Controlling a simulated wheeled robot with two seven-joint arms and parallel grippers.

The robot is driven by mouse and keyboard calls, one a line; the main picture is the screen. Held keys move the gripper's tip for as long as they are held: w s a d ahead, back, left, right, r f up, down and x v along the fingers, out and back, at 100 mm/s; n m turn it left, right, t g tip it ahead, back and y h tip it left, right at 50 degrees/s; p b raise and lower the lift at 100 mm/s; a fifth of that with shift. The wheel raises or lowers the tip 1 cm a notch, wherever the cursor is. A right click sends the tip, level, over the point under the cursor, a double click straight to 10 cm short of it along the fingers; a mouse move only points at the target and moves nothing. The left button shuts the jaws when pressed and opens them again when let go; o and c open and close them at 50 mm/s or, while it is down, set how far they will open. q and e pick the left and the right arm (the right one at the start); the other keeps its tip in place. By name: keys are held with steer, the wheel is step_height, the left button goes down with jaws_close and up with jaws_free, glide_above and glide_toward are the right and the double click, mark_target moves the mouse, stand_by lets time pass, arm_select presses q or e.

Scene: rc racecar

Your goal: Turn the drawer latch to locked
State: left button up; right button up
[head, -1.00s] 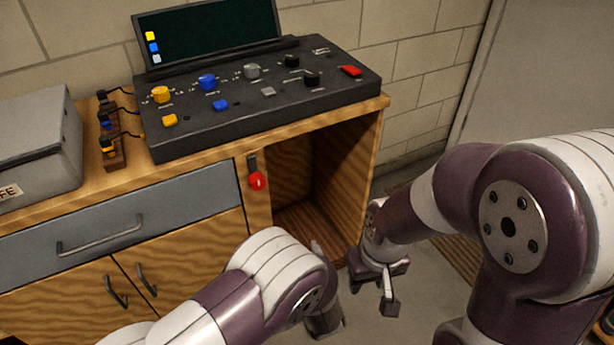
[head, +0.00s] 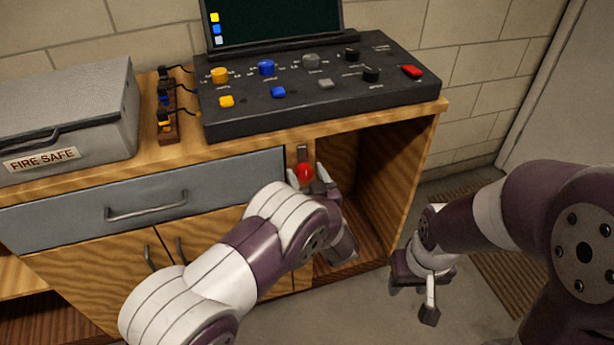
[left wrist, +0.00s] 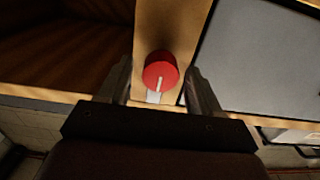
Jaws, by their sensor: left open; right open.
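The drawer latch is a red round knob (head: 305,173) on the wooden post between the grey drawer (head: 200,181) and an open compartment. A short dark strip stands above the knob. The drawer looks shut. My left gripper (head: 308,177) is open, with a fingertip on each side of the knob. In the left wrist view the knob (left wrist: 160,70) lies between the two open fingers (left wrist: 163,88), with gaps visible on both sides. A pale line on its face runs toward a pale plate at its lower edge. My right gripper (head: 412,302) is open and empty, low in front of the cabinet.
A black control console (head: 320,88) with knobs and buttons stands on the wooden cabinet top (head: 160,165). A grey fire safe (head: 70,118) stands at the left. The open compartment (head: 385,185) is right of the latch.

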arm_select(q)
steer(key=c, duration=1)
steer(key=shift+c, duration=0.2)
